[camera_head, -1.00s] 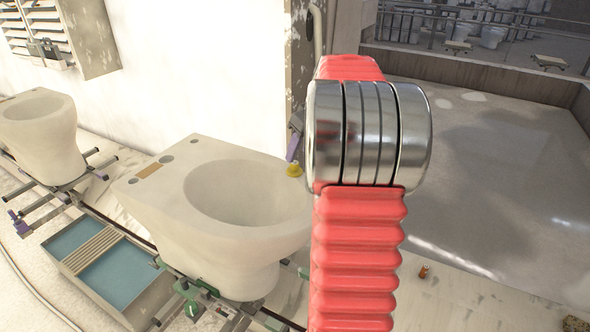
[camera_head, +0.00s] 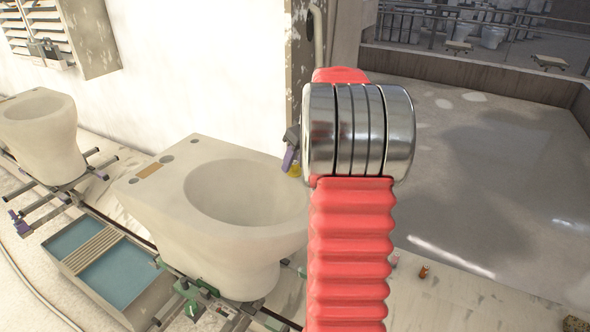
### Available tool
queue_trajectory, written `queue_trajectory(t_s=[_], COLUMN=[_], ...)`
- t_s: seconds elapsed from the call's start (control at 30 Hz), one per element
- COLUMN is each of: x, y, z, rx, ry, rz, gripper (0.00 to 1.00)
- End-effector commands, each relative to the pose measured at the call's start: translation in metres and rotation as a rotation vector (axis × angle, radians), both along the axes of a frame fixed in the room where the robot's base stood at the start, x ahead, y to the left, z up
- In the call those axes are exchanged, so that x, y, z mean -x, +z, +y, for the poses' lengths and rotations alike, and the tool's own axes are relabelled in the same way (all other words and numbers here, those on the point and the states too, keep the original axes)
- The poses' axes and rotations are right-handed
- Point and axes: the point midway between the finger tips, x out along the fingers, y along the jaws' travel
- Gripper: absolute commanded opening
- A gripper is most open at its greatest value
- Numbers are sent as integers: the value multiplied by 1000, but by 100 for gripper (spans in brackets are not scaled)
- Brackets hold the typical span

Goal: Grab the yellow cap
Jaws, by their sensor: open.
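The small yellow cap (camera_head: 295,170) sits at the far right rim of the nearer pale toilet bowl (camera_head: 240,190). It is partly hidden by my gripper and my arm. My gripper (camera_head: 289,160), grey with a purple finger, shows just left of my red and silver arm. Its purple finger is beside the cap, overlapping its upper left edge in the picture. I cannot tell whether they touch. The gripper is open, with its other finger hidden, and nothing is seen held in it.
A second toilet bowl (camera_head: 43,135) stands on a rack at the left. A small orange item (camera_head: 424,271) is on the floor right of my arm. The grey floor at the right is mostly open.

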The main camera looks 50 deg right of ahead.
Motion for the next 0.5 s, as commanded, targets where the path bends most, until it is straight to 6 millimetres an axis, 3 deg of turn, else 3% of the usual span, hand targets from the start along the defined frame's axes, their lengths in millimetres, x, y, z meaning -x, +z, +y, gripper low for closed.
queue_trajectory(t_s=[0.33, 0.5], x=[0, 0], y=[0, 0], z=[0, 0], rx=[0, 0], ry=[0, -1], rz=[0, 0], gripper=[43, 31])
